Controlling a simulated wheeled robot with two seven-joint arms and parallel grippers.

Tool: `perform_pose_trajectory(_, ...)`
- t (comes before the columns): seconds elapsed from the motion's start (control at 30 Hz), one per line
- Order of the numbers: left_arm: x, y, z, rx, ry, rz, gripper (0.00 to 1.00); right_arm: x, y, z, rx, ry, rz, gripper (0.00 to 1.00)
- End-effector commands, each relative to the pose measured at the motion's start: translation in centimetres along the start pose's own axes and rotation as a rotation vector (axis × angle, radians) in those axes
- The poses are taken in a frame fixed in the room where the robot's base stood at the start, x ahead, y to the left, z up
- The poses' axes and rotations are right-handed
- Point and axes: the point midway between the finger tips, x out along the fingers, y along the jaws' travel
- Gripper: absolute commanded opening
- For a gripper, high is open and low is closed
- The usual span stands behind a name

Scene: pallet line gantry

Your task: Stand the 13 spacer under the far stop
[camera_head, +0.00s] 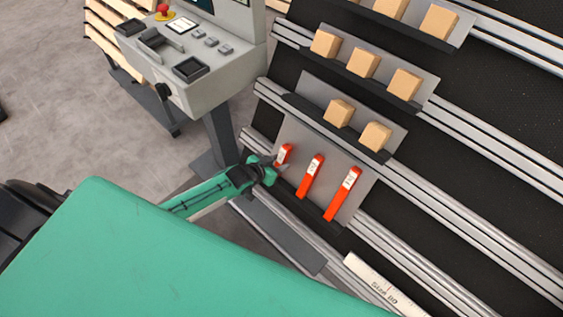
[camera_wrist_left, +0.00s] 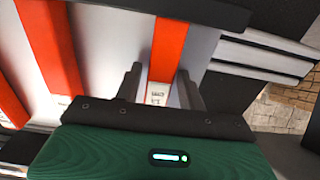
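Three red spacers of different lengths, each with a white label, lie on a grey plate (camera_head: 288,131) in the head view: a short one (camera_head: 284,155), a middle one (camera_head: 311,176) and a long one (camera_head: 343,193). Their label numbers are too small to read. My left gripper (camera_head: 277,166) is at the short spacer. In the left wrist view its two fingers (camera_wrist_left: 161,92) stand open on either side of this red spacer (camera_wrist_left: 169,50), with narrow gaps beside its label. Another red spacer (camera_wrist_left: 48,45) lies to the left. My right gripper is out of view. I cannot identify the far stop.
Several wooden blocks (camera_head: 375,137) sit on grey plates up the sloped black rack with metal rails (camera_head: 470,225). A control console (camera_head: 215,65) stands at the upper left. A white printed bar (camera_head: 372,284) lies at the lower right.

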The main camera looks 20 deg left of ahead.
Motion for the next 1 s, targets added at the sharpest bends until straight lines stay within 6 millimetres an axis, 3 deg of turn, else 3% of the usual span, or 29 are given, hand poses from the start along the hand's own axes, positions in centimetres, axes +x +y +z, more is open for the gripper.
perform_pose_trajectory(0.03,0.00,0.00,-0.01,0.000,0.000,0.000,0.40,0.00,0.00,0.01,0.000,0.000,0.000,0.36)
perform_pose_trajectory(0.23,0.00,0.00,-0.01,0.000,0.000,0.000,0.01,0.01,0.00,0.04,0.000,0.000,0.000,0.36)
perform_pose_trajectory(0.77,-0.43,0.00,-0.70,0.000,0.001,0.000,0.00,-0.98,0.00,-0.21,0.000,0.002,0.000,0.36)
perform_pose_trajectory(1.0,-0.40,0.00,-0.64,0.000,0.001,0.000,0.00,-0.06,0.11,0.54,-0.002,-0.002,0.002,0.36)
